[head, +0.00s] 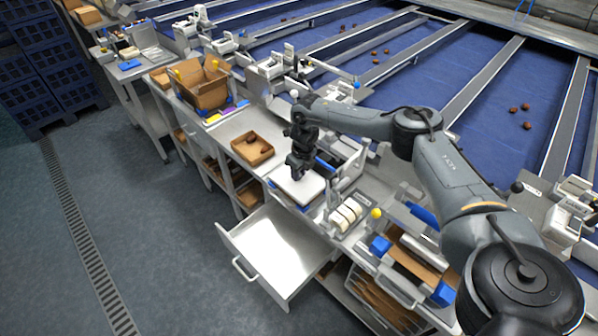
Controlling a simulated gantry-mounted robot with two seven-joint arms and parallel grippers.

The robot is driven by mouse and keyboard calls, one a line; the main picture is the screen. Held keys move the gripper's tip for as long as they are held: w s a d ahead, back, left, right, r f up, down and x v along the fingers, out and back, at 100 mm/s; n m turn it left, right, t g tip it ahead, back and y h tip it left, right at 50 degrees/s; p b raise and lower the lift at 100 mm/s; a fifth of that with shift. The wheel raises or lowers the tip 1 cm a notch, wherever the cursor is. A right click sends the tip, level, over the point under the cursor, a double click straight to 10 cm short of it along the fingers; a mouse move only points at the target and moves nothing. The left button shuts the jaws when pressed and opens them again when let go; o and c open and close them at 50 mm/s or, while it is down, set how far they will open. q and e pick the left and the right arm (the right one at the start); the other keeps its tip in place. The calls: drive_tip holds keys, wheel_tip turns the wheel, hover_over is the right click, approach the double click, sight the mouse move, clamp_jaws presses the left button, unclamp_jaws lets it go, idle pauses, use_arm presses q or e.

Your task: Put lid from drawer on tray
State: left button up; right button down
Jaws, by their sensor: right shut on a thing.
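The open drawer (235,243) juts out from the front of the bench, its bright white inside looking empty. My right gripper (297,176) points down over the bench above the drawer and is shut on the flat white lid (309,190). The lid lies roughly level over a spot with blue edges at the bench front. The tray beneath is mostly hidden by the lid and gripper, so I cannot tell whether the lid rests fully on it. My left gripper is not in view.
A small brown box (241,151) with dates stands left of the lid. A rack of white pieces (346,214) and a yellow knob (376,213) are close on the right. A larger cardboard box (205,92) stands further left. Bare bench lies around the small box.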

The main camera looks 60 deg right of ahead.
drive_tip(key=shift+f, duration=0.25)
drive_tip(key=shift+c, duration=2.1)
unclamp_jaws()
drive_tip(key=shift+r, duration=0.15)
drive_tip(key=shift+r, duration=0.2)
wheel_tip(320, 180, up, 6)
drive_tip(key=p, duration=0.6)
drive_tip(key=shift+r+p, duration=0.2)
drive_tip(key=shift+p, duration=0.2)
